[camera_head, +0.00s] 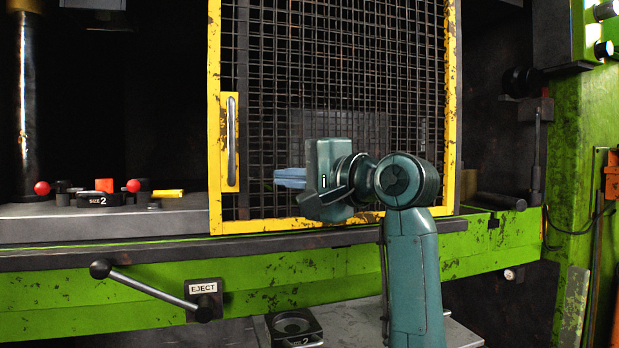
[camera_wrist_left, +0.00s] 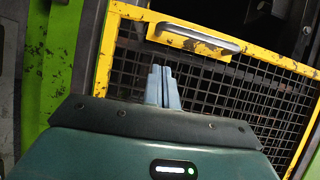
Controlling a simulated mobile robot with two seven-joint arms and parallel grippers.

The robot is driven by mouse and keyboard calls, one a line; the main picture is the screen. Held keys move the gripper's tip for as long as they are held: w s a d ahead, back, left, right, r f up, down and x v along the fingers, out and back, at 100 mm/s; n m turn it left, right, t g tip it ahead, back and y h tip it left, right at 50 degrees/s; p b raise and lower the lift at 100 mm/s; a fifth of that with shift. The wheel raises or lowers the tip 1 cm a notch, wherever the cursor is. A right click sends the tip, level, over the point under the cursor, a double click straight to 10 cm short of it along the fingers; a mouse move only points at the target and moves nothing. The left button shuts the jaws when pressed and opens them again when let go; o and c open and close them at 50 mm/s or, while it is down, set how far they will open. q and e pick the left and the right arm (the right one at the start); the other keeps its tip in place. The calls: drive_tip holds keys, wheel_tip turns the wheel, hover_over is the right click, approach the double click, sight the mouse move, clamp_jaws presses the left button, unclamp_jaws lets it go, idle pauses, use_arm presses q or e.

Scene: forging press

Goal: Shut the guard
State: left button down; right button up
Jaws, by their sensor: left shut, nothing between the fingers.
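The guard (camera_head: 214,110) is a mesh panel in a worn yellow frame, standing across the right part of the press opening. The left part of the opening is uncovered. A grey upright bar handle (camera_head: 231,140) is on the guard's left frame edge. My left gripper (camera_head: 280,178) is in front of the mesh, right of the handle, fingers pointing left; it is shut and empty. In the left wrist view the shut fingers (camera_wrist_left: 162,86) show before the guard's frame (camera_wrist_left: 106,50) and mesh, with the handle (camera_wrist_left: 197,38) beyond them, apart. My right gripper is not in view.
A die marked SIZE 2 (camera_head: 98,199) sits on the press bed left of the guard, with red knobs and an orange block (camera_head: 104,185) near it. An EJECT lever (camera_head: 150,287) sticks out below the bed. Another die (camera_head: 294,327) lies on a lower shelf.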

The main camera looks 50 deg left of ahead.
sight(252, 178)
use_arm(q)
drive_tip(key=s+a, duration=0.2)
drive_tip(key=a, duration=0.1)
drive_tip(key=s+a, duration=0.1)
drive_tip(key=a, duration=0.1)
drive_tip(key=shift+s+a+f, duration=0.15)
drive_tip(key=shift+s+a, duration=0.05)
drive_tip(key=shift+s, duration=0.05)
